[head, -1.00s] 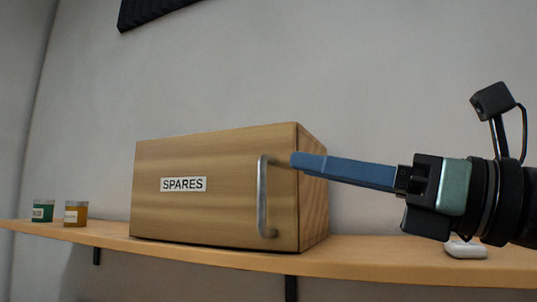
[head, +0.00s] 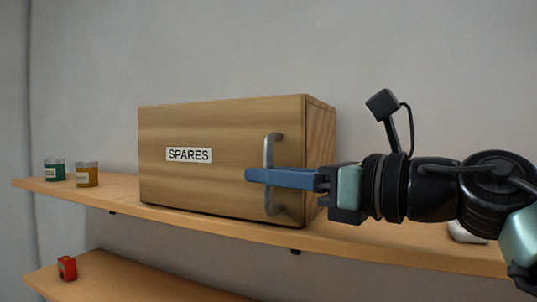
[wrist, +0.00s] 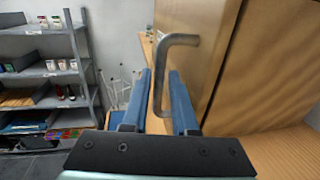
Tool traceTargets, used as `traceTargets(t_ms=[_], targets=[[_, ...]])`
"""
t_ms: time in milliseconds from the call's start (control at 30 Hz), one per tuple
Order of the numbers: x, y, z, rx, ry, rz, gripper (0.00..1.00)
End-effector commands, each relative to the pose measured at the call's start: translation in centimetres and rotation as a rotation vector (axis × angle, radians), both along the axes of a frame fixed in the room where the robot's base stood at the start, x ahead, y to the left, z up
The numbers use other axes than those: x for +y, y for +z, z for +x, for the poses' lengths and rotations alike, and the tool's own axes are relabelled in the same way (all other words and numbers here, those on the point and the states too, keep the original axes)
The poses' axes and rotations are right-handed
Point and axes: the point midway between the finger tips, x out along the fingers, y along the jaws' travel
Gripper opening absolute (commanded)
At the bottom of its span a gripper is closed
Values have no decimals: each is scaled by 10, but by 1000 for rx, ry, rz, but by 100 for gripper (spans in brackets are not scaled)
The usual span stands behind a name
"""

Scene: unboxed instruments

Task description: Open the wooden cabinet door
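The wooden cabinet (head: 320,150) is a box with a "SPARES" label on its door (head: 215,185). The door looks closed, flush with the box. A grey metal bar handle (head: 269,150) stands upright near the door's right edge. My gripper (head: 249,175) reaches in from the right, its blue fingers crossing the handle and hiding the handle's middle. In the wrist view my gripper (wrist: 161,75) has its fingers apart, with the handle (wrist: 159,80) between them. A gap shows beside the bar, so it is not clamped.
The cabinet stands on a wooden shelf (head: 110,190). A white object (head: 466,232) lies at right behind my arm. A lower shelf (head: 130,280) holds a red item (head: 67,268).

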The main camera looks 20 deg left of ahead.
Motion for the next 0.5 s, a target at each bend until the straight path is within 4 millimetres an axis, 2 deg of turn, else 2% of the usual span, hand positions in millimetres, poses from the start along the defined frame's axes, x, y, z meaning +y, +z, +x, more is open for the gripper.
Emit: traceTargets(t_ms=[133, 367, 500], targets=[[7, 0, 1, -1, 1, 0, 27], [8, -1, 1, -1, 0, 0, 27], [8, -1, 1, -1, 0, 0, 5]])
